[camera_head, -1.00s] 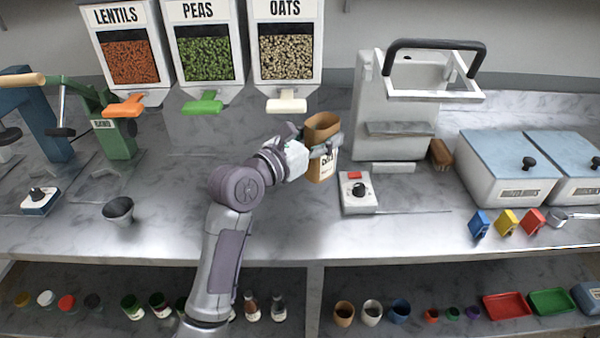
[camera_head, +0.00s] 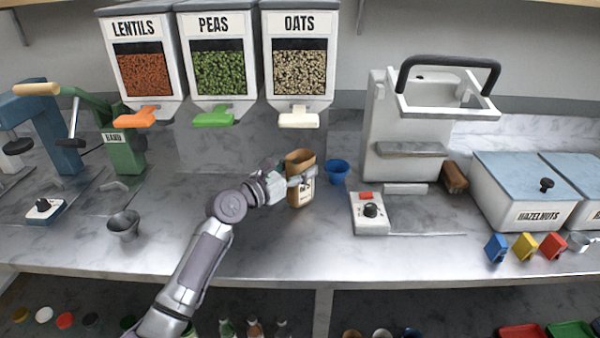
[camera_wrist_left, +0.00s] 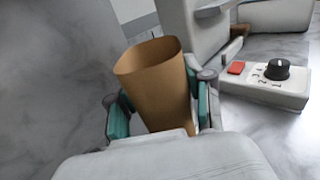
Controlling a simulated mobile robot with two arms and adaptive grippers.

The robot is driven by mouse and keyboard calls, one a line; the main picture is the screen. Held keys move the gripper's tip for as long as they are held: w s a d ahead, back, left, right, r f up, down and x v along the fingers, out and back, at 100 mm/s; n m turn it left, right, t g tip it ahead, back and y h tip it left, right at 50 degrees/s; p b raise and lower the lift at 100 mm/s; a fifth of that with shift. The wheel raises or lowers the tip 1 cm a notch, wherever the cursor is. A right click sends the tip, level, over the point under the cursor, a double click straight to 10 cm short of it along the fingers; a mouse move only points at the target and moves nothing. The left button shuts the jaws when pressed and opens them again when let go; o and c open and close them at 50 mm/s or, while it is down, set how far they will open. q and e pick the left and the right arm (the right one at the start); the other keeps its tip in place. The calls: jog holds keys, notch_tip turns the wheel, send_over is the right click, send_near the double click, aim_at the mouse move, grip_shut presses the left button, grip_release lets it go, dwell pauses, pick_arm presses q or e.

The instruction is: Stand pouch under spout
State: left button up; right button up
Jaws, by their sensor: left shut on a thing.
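An open-topped brown kraft pouch (camera_head: 299,188) with a white label stands upright in my left gripper (camera_head: 290,180), at the counter's middle. In the left wrist view the pouch (camera_wrist_left: 155,85) is empty-looking at its mouth, with the teal finger pads of my left gripper (camera_wrist_left: 158,112) on both sides of it. Three dispensers stand at the back: lentils with an orange spout (camera_head: 136,118), peas with a green spout (camera_head: 213,119), oats with a cream spout (camera_head: 299,120). The pouch is below and in front of the oats spout. I cannot tell whether its base touches the counter.
A blue cup (camera_head: 337,171) is just right of the pouch. A sealing machine (camera_head: 408,130) and its control box (camera_head: 370,213) stand farther right. A grey metal cup (camera_head: 123,225) is at the left.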

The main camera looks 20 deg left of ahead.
pick_arm(q)
jog(key=shift+f, duration=0.35)
jog(key=o, duration=1.1)
jog(key=shift+o, duration=0.3)
jog(key=shift+r, duration=0.1)
jog(key=v, duration=1.2)
